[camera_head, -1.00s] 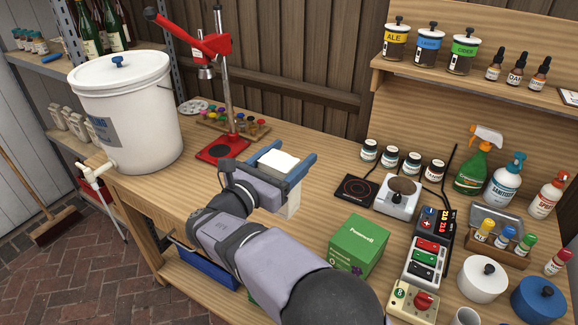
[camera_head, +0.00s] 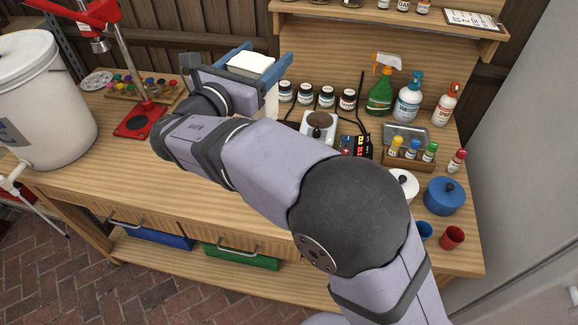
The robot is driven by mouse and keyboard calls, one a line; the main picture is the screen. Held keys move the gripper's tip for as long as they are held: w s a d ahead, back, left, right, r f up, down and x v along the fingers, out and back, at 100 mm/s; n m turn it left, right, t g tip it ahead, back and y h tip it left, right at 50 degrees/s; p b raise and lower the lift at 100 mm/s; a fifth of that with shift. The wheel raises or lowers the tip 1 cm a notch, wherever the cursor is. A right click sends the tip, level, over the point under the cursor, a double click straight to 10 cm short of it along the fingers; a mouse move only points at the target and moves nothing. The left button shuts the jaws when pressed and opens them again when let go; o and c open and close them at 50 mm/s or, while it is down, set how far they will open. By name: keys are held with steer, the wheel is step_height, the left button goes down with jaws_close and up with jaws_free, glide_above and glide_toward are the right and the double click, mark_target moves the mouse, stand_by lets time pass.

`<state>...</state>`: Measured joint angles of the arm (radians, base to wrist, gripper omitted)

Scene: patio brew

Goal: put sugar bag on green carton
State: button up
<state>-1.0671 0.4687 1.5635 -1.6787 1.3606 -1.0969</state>
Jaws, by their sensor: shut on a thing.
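My gripper (camera_head: 264,66) is shut on a white bag, the sugar bag (camera_head: 252,63). It holds the bag upright above the back part of the wooden bench, and part of the bag's side shows below the fingers. How high its base is above the bench I cannot tell.
Behind the bag's right side stand several small jars (camera_head: 307,94). A scale (camera_head: 319,128) and a green spray bottle (camera_head: 380,91) are further right. The red capper stand (camera_head: 139,121) and white bucket (camera_head: 40,105) are left. The front-left benchtop (camera_head: 110,172) is clear.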

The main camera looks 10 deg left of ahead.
steer(key=s+d+f+m+h+p, duration=0.1)
steer(key=s+d+f+h, duration=0.1)
steer(key=d+f, duration=0.6)
steer(key=shift+s+d+f+m+g, duration=0.25)
steer(key=shift+s+f+g, duration=0.2)
steer(key=shift+f, duration=0.55)
steer(key=shift+f+p, duration=0.5)
steer(key=shift+f, duration=1.5)
steer(key=o, duration=2.1)
steer(key=shift+f, duration=0.25)
steer(key=shift+s+r, duration=0.1)
steer(key=shift+r, duration=0.05)
